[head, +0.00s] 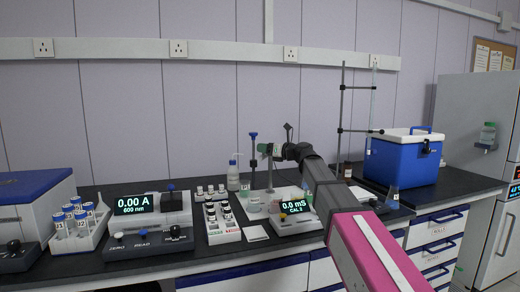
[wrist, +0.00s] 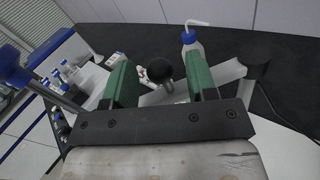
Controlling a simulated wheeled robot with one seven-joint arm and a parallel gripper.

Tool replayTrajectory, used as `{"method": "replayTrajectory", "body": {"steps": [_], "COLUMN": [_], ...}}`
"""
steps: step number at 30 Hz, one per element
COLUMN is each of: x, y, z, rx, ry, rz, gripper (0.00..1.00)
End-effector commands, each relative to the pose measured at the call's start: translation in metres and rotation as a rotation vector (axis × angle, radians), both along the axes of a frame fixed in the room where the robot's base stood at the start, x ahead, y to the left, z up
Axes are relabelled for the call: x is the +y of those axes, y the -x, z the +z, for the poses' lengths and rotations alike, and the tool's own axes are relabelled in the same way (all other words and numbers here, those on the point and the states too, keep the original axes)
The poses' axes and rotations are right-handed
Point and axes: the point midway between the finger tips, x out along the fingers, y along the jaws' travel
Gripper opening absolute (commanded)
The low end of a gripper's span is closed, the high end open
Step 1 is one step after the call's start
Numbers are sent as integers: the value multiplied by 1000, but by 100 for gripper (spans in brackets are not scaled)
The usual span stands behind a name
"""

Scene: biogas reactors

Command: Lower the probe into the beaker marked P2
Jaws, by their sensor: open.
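My gripper (head: 268,150) is open above the meter and its stand, with green fingers. In the wrist view, a dark round knob (wrist: 158,68) shows in the gap between the fingers; I cannot tell whether they touch it. A slim upright piece with a blue top (head: 253,150), perhaps the probe, stands just left of my gripper; its lower end is hard to make out. Small beakers stand below near the meter (head: 297,208), which reads 0.0 mS, CAL 2. No P2 mark is readable.
A white wash bottle (head: 233,176) stands behind, also in the wrist view (wrist: 192,45). A tray of small bottles (head: 217,222) and a 0.00 A instrument (head: 150,218) are left. A blue cool box (head: 403,160) and a rod stand (head: 341,125) are right.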

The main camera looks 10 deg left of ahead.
Motion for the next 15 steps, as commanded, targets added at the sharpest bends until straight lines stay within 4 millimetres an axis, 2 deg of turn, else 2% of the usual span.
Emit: {"method": "replayTrajectory", "body": {"steps": [1,6,15], "x": [9,23,28], "y": [-4,-9,-9], "z": [0,0,0], "rx": [0,0,-1], "ry": [0,1,0], "rz": [1,0,0], "gripper": [52,52,52]}}
